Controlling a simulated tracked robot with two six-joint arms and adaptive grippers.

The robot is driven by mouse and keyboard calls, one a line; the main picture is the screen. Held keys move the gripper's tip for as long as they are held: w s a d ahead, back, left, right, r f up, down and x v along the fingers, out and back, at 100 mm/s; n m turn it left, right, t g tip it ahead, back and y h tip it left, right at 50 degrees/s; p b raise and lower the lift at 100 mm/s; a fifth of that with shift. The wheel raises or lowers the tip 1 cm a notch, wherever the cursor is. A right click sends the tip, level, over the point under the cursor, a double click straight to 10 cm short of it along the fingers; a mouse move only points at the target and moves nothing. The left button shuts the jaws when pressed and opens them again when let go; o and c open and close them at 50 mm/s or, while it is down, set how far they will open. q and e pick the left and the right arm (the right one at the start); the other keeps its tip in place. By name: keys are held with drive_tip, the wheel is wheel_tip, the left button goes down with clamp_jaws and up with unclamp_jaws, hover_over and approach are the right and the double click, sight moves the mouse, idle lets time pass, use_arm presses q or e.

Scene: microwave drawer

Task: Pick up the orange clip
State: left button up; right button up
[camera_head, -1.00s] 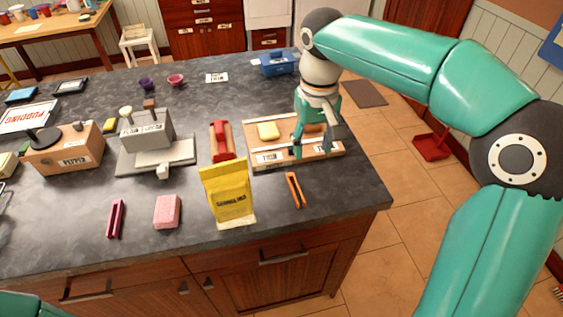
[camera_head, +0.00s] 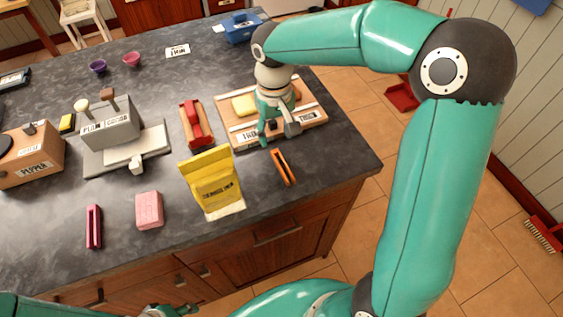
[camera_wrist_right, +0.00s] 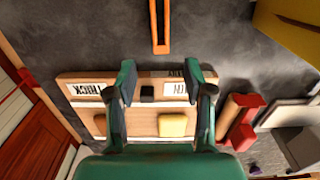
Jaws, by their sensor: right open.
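The orange clip (camera_head: 284,167) lies flat on the dark countertop near its front right edge, right of the yellow bag. It also shows at the top of the right wrist view (camera_wrist_right: 159,28), beyond my fingertips. My right gripper (camera_head: 277,134) is open and empty, pointing down over the wooden board just behind the clip. In the right wrist view its two fingers (camera_wrist_right: 162,86) are spread apart over the board, with the clip apart from them. Of my left arm, a small part with the gripper (camera_head: 170,311) shows at the bottom edge; its jaw state is unclear.
The wooden board (camera_head: 313,116) with a yellow block (camera_head: 244,104) lies under my right gripper. A yellow bag (camera_head: 213,182) stands left of the clip, with a red-topped item (camera_head: 196,124) behind it. A pink sponge (camera_head: 149,210) lies farther left. Bare counter surrounds the clip.

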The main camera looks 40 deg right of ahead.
sight(277, 152)
drive_tip(key=f, duration=0.3)
drive_tip(key=s+f+p, duration=0.1)
drive_tip(key=f, duration=0.1)
drive_tip(key=shift+a, duration=0.15)
drive_tip(key=shift+w+f, duration=0.1)
drive_tip(key=shift+f, duration=0.55)
drive_tip(key=c, duration=0.8)
